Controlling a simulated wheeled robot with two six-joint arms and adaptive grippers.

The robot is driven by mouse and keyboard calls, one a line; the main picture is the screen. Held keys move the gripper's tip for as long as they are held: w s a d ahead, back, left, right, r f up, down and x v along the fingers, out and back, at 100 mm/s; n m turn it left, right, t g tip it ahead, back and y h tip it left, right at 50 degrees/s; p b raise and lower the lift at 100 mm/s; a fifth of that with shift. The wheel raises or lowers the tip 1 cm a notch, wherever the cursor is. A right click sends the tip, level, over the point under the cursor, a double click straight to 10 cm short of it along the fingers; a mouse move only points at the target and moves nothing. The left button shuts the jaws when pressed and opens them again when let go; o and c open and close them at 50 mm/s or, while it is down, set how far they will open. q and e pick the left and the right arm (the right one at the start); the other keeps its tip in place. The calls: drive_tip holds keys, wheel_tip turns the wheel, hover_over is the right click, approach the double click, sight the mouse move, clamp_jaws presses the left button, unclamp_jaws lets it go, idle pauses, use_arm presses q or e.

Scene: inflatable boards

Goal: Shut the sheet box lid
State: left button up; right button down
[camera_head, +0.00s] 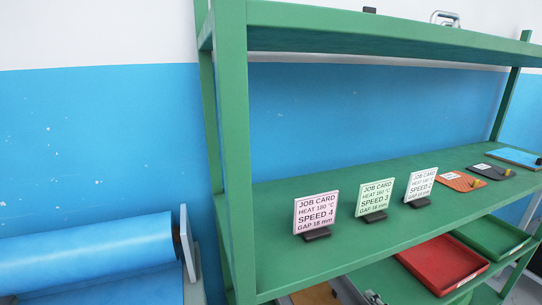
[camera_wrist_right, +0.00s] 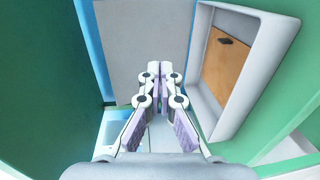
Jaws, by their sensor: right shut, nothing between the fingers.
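The sheet box shows in the right wrist view as a pale grey tray-like box (camera_wrist_right: 209,112) at the right, open on the side facing the camera. A brown sheet (camera_wrist_right: 222,82) with a small dark mark lies inside it. A flat grey panel (camera_wrist_right: 140,42), which looks like its lid, stands beyond the fingertips, apart from the box opening. My right gripper (camera_wrist_right: 157,70) is shut and empty, left of the box and in front of the panel; I cannot tell if it touches the panel. In the head view my right gripper (camera_head: 373,298) barely shows at the bottom edge, below the shelf. My left gripper is not in view.
A green rack (camera_head: 237,150) fills the middle and right. Its middle shelf holds a pink card (camera_head: 316,212), a green card (camera_head: 375,198), a white card (camera_head: 421,185) and sample boards. A red tray (camera_head: 441,264) and a green tray (camera_head: 492,237) sit lower. A blue roll (camera_head: 90,253) lies left.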

drive_tip(key=shift+s+d+f, duration=0.1)
drive_tip(key=shift+s+f, duration=0.15)
drive_tip(key=shift+f, duration=0.3)
drive_tip(key=shift+s+d+f, duration=0.1)
drive_tip(key=shift+s+f, duration=0.15)
drive_tip(key=shift+f, duration=0.25)
drive_tip(key=s+d+r+p, duration=0.2)
drive_tip(key=s+r+p, duration=0.3)
drive_tip(key=p, duration=0.9)
drive_tip(key=shift+s, duration=0.35)
